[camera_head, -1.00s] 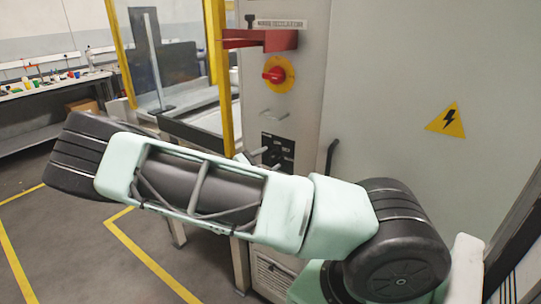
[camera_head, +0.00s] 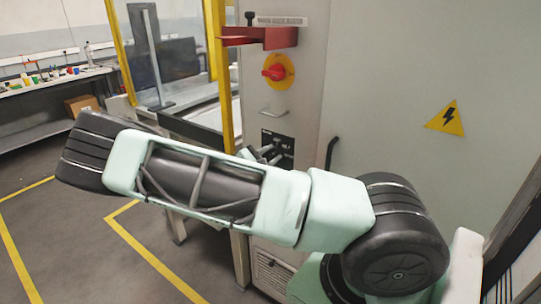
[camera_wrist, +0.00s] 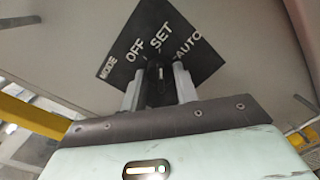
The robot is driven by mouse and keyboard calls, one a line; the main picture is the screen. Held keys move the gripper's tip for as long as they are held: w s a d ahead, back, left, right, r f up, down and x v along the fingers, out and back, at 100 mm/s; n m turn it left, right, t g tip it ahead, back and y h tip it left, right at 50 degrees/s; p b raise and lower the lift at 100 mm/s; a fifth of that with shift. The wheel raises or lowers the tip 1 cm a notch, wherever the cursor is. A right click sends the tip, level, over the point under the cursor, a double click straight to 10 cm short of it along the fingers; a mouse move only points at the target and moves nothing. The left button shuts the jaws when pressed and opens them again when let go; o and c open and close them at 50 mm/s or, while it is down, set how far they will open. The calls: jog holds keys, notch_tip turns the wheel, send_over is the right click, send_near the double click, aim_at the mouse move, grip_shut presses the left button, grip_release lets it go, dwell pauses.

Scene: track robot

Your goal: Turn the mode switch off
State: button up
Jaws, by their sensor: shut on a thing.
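The mode switch (camera_wrist: 158,74) is a dark knob with a small white mark, on a black plate (camera_wrist: 192,62) lettered MODE, OFF, SET and AUTO. In the wrist view the plate looks tilted. The knob sits below the SET label, and its exact pointing is hard to tell. My gripper (camera_wrist: 159,82) is shut on the knob, with one grey finger on each side. In the head view the black plate (camera_head: 288,142) shows on the grey cabinet, with my gripper (camera_head: 267,152) at it. There my forearm hides the lower part of the plate and the knob is not clear.
A red rotary switch on a yellow disc (camera_head: 278,72) and a red bracket (camera_head: 262,38) sit above the plate. A small metal handle (camera_head: 273,112) is between them. A yellow post (camera_head: 218,75) stands left of the cabinet. A dark door handle (camera_head: 331,153) is on the right.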

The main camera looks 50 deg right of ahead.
jog(key=n+p, duration=0.3)
jog(key=n, duration=0.2)
jog(key=shift+r, duration=0.1)
jog(key=shift+n+t+h+p, duration=0.3)
jog(key=shift+n+p, duration=0.65)
jog(key=shift+n, duration=1.45)
jog(key=shift+f, duration=0.2)
jog(key=o, duration=1)
